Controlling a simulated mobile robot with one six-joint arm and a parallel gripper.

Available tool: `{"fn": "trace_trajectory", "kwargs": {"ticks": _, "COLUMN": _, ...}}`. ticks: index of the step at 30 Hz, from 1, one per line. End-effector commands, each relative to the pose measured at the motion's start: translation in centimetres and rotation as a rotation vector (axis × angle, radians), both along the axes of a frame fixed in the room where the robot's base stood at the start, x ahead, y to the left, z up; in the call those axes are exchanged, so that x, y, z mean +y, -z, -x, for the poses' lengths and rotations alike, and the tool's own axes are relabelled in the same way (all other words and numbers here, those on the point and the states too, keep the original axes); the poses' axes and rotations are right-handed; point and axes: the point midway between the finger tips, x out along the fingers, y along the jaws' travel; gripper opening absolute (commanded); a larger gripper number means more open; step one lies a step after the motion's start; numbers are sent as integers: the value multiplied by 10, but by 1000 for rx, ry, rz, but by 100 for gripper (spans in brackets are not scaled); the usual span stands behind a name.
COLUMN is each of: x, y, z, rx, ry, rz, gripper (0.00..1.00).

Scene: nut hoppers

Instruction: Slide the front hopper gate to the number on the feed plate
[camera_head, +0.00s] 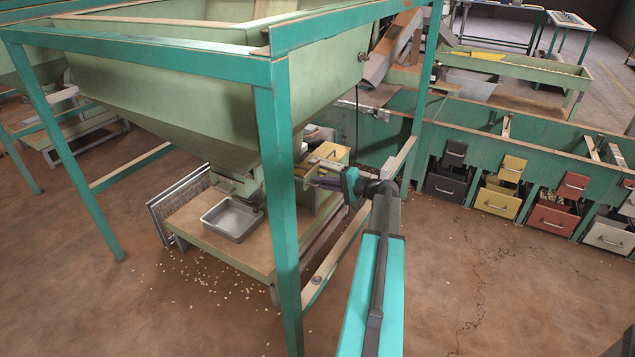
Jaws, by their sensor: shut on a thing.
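The front hopper (190,105) is a large pale green funnel in a teal frame. Its narrow outlet (237,184) sits low, above a metal pan. My arm reaches in from the bottom right. My gripper (312,183) is beside the outlet, to the right of the teal front leg. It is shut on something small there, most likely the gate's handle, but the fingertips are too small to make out. The gate itself is mostly hidden behind the leg. I cannot make out a feed plate number or the gate's position against any scale.
The teal front leg (277,215) stands close left of my gripper. The metal pan (233,219) rests on a wooden-topped stand (205,243). Nuts lie scattered on the floor. Coloured drawers, one of them red (553,219), line the right. Open floor lies at bottom right.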

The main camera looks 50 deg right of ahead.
Motion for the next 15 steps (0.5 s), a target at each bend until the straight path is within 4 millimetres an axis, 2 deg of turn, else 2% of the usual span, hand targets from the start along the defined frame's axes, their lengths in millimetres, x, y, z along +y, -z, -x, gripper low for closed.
{"fn": "trace_trajectory", "kwargs": {"ticks": 4, "x": -1, "y": 0, "z": 0, "rx": 0, "ry": 2, "rz": 0, "gripper": 0}}
{"fn": "trace_trajectory", "kwargs": {"ticks": 5, "x": -1, "y": 0, "z": 0, "rx": 0, "ry": 2, "rz": 0, "gripper": 11}}
{"fn": "trace_trajectory", "kwargs": {"ticks": 6, "x": -1, "y": 0, "z": 0, "rx": 0, "ry": 2, "rz": 0, "gripper": 15}}
{"fn": "trace_trajectory", "kwargs": {"ticks": 15, "x": 0, "y": 0, "z": 0, "rx": 0, "ry": 1, "rz": 0, "gripper": 15}}
